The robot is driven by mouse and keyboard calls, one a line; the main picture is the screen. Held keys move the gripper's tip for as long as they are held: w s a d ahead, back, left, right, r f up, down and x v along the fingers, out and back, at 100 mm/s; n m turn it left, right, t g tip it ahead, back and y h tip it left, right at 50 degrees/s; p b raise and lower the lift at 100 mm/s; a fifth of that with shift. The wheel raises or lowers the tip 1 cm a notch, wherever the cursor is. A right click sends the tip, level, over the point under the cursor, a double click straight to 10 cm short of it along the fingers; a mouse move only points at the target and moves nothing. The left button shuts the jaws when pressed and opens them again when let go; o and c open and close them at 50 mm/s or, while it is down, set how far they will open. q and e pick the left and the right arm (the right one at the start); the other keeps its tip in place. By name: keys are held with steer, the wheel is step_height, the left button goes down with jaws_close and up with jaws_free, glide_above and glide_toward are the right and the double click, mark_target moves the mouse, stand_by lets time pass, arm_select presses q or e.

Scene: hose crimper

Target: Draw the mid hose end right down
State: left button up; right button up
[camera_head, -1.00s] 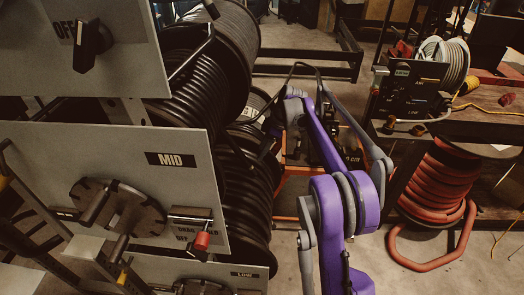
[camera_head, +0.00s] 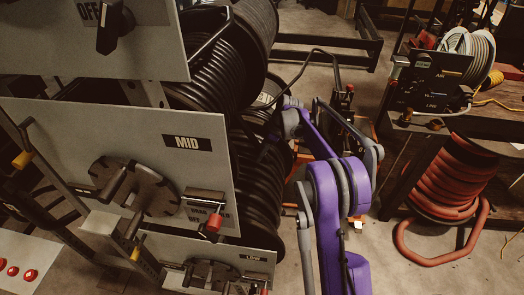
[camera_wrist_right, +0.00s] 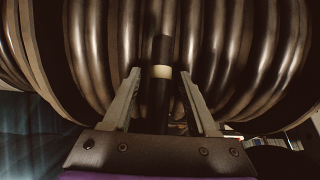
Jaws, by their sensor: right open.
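The mid hose reel (camera_head: 258,175) carries black coiled hose behind the grey panel marked MID (camera_head: 186,142). In the right wrist view, the mid hose end (camera_wrist_right: 158,100) is a dark upright piece with a cream band, in front of the coils. My right gripper (camera_wrist_right: 160,76) is open, with one finger on each side of the hose end. Gaps show between the fingers and the hose end. In the head view my purple right arm reaches up to the reel's right side, where the fingers and hose end are hard to make out. My left gripper is not in view.
The MID panel has a dark handled disc (camera_head: 135,187) and a red-knobbed lever (camera_head: 213,222). An OFF panel (camera_head: 50,50) is above and a LOW panel (camera_head: 155,250) below. A red hose reel (camera_head: 455,180) stands at right. Some floor shows between the reels.

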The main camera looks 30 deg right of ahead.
steer(key=shift+a+f, duration=0.1)
steer(key=shift+f, duration=0.1)
steer(key=shift+c, duration=0.3)
jaws_close()
stand_by(0.9)
